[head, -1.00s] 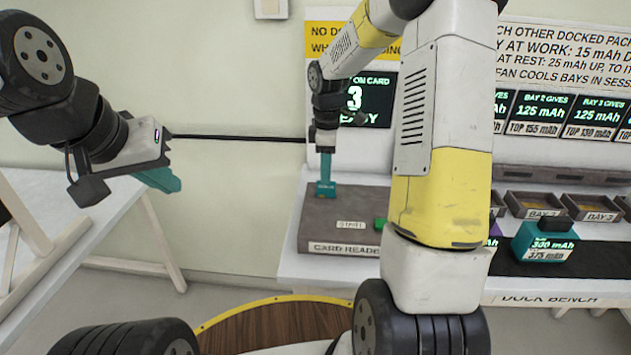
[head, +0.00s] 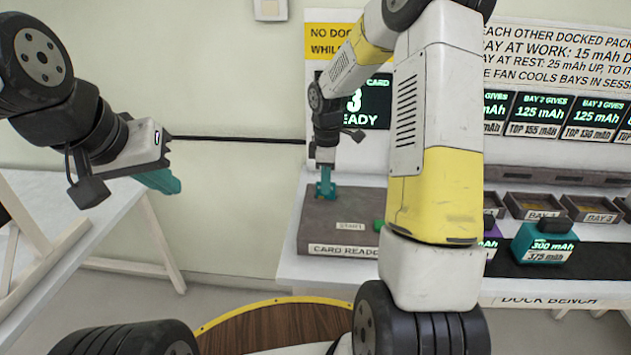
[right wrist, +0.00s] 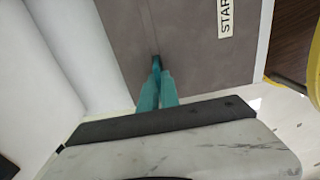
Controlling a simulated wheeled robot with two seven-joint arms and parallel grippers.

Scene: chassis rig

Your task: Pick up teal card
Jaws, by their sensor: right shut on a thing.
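My right gripper (head: 326,188) points down at the top of the grey card reader (head: 318,218), behind my own arm. Its teal fingers are shut, with their tips at the reader's top. The teal card is mostly hidden between the fingers; in the right wrist view only a small dark piece (right wrist: 157,61) shows at the fingertips (right wrist: 157,75). I cannot tell how deep the card sits in the reader. My left gripper (head: 160,181) hangs at the left, away from the bench, with teal fingers seen edge-on; its opening is unclear.
A green block (head: 379,226) and a START label (head: 351,226) are on the reader. To the right stand a teal pack (head: 543,240), a purple pack (head: 491,240) and several bay trays (head: 533,206). A white table (head: 75,225) is at the left. A reader screen (head: 362,103) shows "READY".

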